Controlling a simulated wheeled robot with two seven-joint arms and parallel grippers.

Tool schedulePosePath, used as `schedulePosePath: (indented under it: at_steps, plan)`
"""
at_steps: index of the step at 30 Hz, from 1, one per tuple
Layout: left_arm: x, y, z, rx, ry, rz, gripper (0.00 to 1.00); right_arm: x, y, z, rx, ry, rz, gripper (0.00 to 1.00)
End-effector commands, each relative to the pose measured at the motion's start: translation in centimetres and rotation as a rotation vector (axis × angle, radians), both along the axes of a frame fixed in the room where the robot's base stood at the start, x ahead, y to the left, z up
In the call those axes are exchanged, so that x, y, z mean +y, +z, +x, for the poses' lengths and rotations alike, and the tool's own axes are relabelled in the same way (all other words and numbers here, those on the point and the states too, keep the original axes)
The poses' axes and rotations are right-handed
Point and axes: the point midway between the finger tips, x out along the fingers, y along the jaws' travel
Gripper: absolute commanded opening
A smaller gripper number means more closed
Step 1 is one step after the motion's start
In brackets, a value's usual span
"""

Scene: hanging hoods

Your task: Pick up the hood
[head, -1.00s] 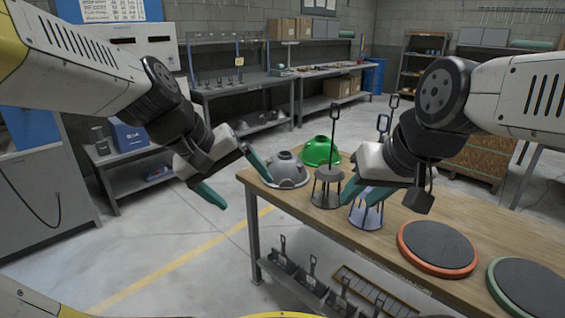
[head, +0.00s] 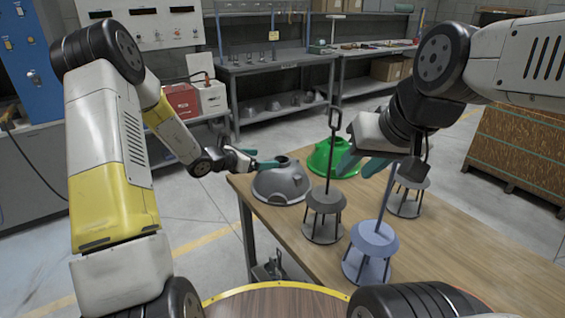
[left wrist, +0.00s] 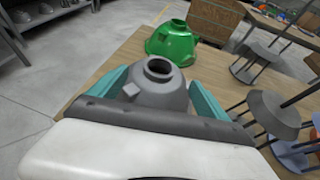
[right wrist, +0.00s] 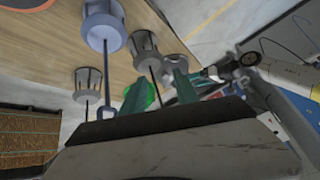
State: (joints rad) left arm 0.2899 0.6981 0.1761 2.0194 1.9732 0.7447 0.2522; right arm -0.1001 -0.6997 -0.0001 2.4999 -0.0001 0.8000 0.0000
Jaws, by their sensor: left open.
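A grey hood (head: 281,186), dome-shaped with a round opening on top, sits on the left end of the wooden table. A green hood (head: 322,158) of similar shape sits just behind it. My left gripper (head: 262,163) is at the top of the grey hood. In the left wrist view its teal fingers (left wrist: 158,84) are apart, with the neck of the grey hood (left wrist: 160,93) between them; whether they touch it cannot be told. My right gripper (head: 358,163) is open and empty, above the table to the right of the green hood, which shows partly behind its fingers (right wrist: 158,92).
Dark grey stands with upright rods (head: 325,203) (head: 408,190) and a blue stand (head: 374,240) stand close to the hoods on the table (head: 310,250). Workbenches (head: 275,67) line the back wall. A wooden crate (head: 520,130) is at the right.

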Motion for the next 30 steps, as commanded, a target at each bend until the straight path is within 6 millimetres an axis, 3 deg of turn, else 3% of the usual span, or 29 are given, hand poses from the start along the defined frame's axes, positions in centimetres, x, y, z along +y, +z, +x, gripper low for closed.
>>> schedulePosePath:
  at_steps: [18,28,30]
  plan:
    - [-4.7,-3.6,4.3,0.012,0.015,-0.012,0.88,0.0,0.0,0.0,0.000,0.000,0.000,0.36]
    - [-5.2,-3.8,4.8,0.011,0.016,-0.011,0.88,0.0,0.0,0.0,0.000,0.000,0.000,0.36]
    - [-5.2,-3.8,4.8,0.011,0.016,-0.011,0.74,0.0,0.0,0.0,0.000,0.000,0.000,0.36]
